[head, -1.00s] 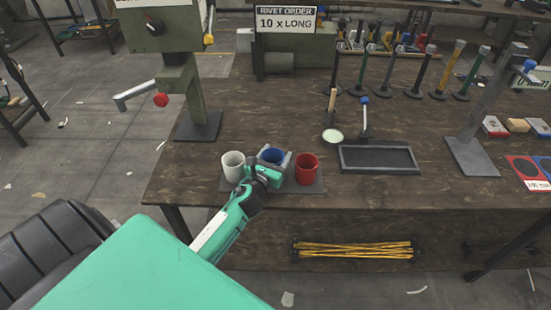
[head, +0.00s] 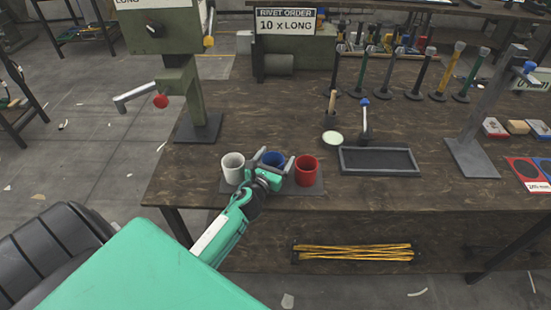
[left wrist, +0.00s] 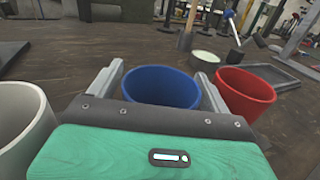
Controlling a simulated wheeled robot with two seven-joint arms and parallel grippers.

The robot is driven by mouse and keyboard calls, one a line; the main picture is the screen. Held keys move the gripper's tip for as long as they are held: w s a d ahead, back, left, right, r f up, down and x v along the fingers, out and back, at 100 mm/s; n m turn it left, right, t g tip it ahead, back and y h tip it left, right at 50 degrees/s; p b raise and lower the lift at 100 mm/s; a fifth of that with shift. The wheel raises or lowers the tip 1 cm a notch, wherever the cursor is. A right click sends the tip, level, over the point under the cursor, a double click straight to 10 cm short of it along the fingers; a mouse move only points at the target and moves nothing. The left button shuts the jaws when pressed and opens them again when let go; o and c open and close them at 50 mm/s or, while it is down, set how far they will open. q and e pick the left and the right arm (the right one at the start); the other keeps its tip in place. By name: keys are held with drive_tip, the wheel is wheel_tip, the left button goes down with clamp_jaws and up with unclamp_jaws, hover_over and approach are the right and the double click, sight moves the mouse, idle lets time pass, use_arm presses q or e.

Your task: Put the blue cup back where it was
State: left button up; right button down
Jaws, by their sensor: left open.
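The blue cup (head: 272,158) stands upright on a dark mat (head: 309,188) at the table's front edge, between a white cup (head: 233,168) and a red cup (head: 306,170). My left gripper (head: 273,160) is open, with a finger on either side of the blue cup. In the left wrist view the blue cup (left wrist: 160,87) sits between the two spread fingers, with small gaps showing beside it. The gripper body hides the cup's lower front. My right gripper is not in view.
The white cup (left wrist: 22,125) and red cup (left wrist: 247,92) stand close beside the fingers. A dark tray (head: 379,160), a pale green dish (head: 333,137) and a blue-topped tool (head: 365,120) are to the right. A green press (head: 185,80) stands behind left.

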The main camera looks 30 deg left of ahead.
use_arm(q)
drive_tip(key=s, duration=0.3)
drive_tip(key=s+d+b, duration=0.1)
drive_tip(key=s, duration=0.3)
drive_tip(key=s+b, duration=0.1)
drive_tip(key=s, duration=0.2)
drive_tip(key=shift+s+d, duration=0.3)
drive_tip(key=shift+s, duration=0.35)
drive_tip(key=shift+s+d, duration=0.1)
drive_tip(key=shift+s, duration=0.2)
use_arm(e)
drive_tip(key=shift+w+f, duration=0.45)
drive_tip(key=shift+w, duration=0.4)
